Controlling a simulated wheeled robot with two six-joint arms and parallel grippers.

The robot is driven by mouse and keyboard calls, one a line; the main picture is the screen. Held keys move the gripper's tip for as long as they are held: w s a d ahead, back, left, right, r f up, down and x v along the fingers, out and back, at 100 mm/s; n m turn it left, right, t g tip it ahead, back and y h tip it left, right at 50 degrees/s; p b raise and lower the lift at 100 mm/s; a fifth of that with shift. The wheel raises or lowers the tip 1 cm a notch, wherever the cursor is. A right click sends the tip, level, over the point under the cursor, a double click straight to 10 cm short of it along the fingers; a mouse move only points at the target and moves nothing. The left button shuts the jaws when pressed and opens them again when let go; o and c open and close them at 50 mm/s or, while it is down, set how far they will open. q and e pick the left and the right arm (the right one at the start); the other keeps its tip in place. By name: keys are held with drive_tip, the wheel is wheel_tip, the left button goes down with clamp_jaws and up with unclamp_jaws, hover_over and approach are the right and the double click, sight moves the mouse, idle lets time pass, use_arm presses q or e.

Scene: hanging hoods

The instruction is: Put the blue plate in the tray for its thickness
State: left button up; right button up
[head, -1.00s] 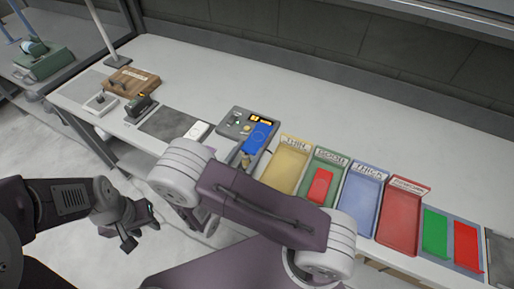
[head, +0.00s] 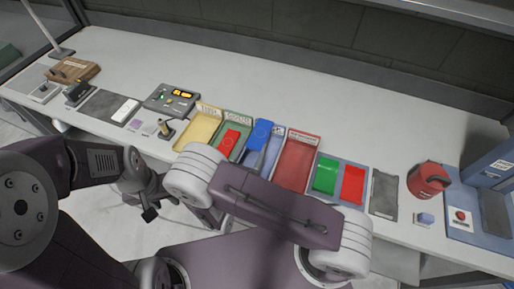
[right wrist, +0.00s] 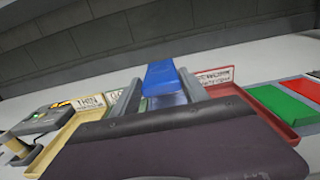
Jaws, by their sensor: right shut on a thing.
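The blue plate (head: 260,134) is over the back of the blue tray (head: 272,155) in the head view. It also shows in the right wrist view (right wrist: 162,76), between the fingers of my right gripper (right wrist: 161,90). That gripper is shut on the plate. Whether the plate touches the tray is unclear, and it hides the blue tray's label. The yellow tray (head: 196,131), labelled THIN, and the green tray (head: 239,123) are to the left; the red tray (head: 297,165) is to the right. My left gripper (head: 151,207) hangs in front of the bench, its jaws unclear.
A red plate (head: 229,141) lies in the green tray. A green plate (head: 325,175) and another red plate (head: 353,184) lie right of the red tray. The gauge (head: 172,99) stands left of the trays. A red container (head: 428,179) stands far right. The bench behind is clear.

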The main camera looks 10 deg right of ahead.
drive_tip(key=shift+f, duration=0.35)
wheel_tip(320, 180, down, 10)
drive_tip(key=b, duration=0.9)
drive_tip(key=shift+s+d, duration=0.1)
drive_tip(key=o, duration=1.5)
drive_tip(key=shift+c, duration=0.2)
drive_tip(key=shift+o, duration=0.7)
drive_tip(key=shift+f, duration=0.1)
